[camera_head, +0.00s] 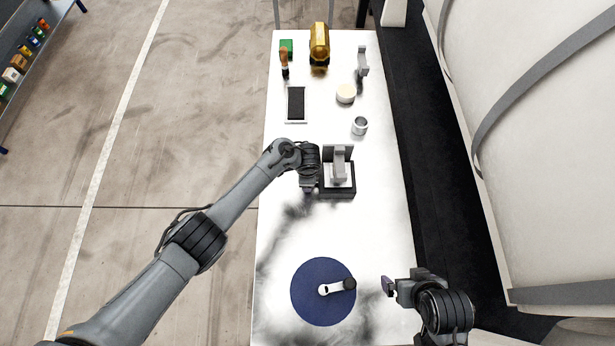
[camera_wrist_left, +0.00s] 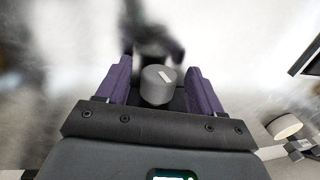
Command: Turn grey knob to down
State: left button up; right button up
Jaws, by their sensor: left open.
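The grey knob (camera_wrist_left: 158,86) shows in the left wrist view as a short round cylinder with a white mark on its top. The mark slants, neither straight up nor straight across in that picture. My left gripper (camera_wrist_left: 160,88) is open, with one purple finger on each side of the knob and a visible gap to it. In the head view my left gripper (camera_head: 308,190) is beside the left edge of a black box (camera_head: 337,194); the knob is not clearly visible there. My right gripper (camera_head: 389,286) is near the table's right edge, apart from everything; its finger gap is unclear.
A grey upright part (camera_head: 340,165) stands on the black box. A dark blue disc (camera_head: 308,309) with a white crank (camera_head: 331,288) lies nearer me. A metal cup (camera_head: 359,126), a cream cylinder (camera_head: 345,93), a black pad (camera_head: 296,102) and a gold object (camera_head: 319,42) stand farther back.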

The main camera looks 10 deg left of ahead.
pick_arm(q)
jog(key=shift+c, duration=0.2)
jog(key=c, duration=1)
jog(key=shift+w+f+g+b, duration=0.15)
jog(key=shift+g+b, duration=0.25)
jog(key=shift+b, duration=0.2)
jog(key=g+b, duration=0.1)
jog(key=b, duration=0.2)
jog(key=g+b, duration=0.2)
jog(key=b, duration=0.2)
jog(key=shift+w+a+f+h, duration=0.15)
jog(key=shift+a+f+h, duration=0.05)
jog(key=shift+f+h, duration=0.1)
jog(key=shift+d+r+b, duration=0.1)
jog(key=shift+r+b, duration=0.1)
jog(key=shift+b, duration=0.55)
pick_arm(e)
notch_tip(320, 180, down, 10)
jog(key=shift+r, duration=0.1)
pick_arm(q)
jog(key=shift+r+g, duration=0.15)
jog(key=shift+g, duration=0.15)
pick_arm(e)
jog(key=shift+r, duration=0.1)
pick_arm(q)
jog(key=o, duration=1)
jog(key=shift+r, duration=0.1)
pick_arm(e)
jog(key=shift+a, duration=0.15)
